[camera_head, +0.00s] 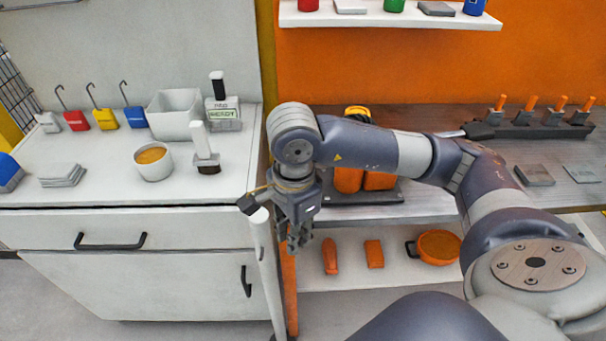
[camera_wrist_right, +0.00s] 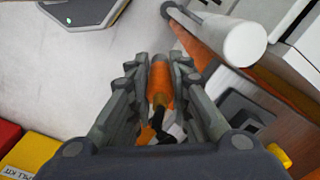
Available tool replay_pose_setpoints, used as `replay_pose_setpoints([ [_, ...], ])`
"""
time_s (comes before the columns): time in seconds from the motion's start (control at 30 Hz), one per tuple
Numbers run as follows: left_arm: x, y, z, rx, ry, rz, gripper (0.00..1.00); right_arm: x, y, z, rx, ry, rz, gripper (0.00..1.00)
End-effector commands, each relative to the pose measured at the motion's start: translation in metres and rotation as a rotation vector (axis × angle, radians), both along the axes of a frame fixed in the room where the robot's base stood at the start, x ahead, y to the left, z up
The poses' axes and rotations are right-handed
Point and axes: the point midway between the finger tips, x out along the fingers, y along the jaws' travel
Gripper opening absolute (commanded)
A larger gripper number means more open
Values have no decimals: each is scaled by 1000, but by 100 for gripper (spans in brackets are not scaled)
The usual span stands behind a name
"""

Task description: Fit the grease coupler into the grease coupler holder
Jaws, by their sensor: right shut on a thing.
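My right gripper (camera_head: 298,238) hangs fingers down in front of the gap between the white cabinet and the orange-backed bench. In the wrist view its fingers (camera_wrist_right: 160,95) are closed around a slim orange piece (camera_wrist_right: 160,82) with a dark end, which I take to be the grease coupler. In the head view this piece is mostly hidden by the fingers. I cannot tell for sure which thing is the grease coupler holder. A dark rack (camera_head: 530,130) with several orange-topped pieces stands on the bench at right. My left gripper is not in view.
A white upright post (camera_head: 264,262) stands right beside the gripper. Orange canisters (camera_head: 348,180) on a dark tray stand behind my right forearm. The cabinet top holds a bowl (camera_head: 152,162), a white bin (camera_head: 174,115) and stamps. Orange items, including a pan (camera_head: 438,246), lie on the lower shelf.

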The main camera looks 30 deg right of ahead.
Motion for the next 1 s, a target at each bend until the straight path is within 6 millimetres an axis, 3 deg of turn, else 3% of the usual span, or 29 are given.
replay_pose_setpoints([
  [0.03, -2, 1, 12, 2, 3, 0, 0, 0, -2, 10, 3, 5, -118, 0],
  [0.6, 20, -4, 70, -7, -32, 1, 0, -1, -34, 52, 8, 23, -1477, 0],
  [0.87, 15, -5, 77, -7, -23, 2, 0, 0, -42, 57, 7, 22, -1746, 0],
  [1.0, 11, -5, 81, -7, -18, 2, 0, 16, -51, 57, 7, 24, -1772, 0],
])
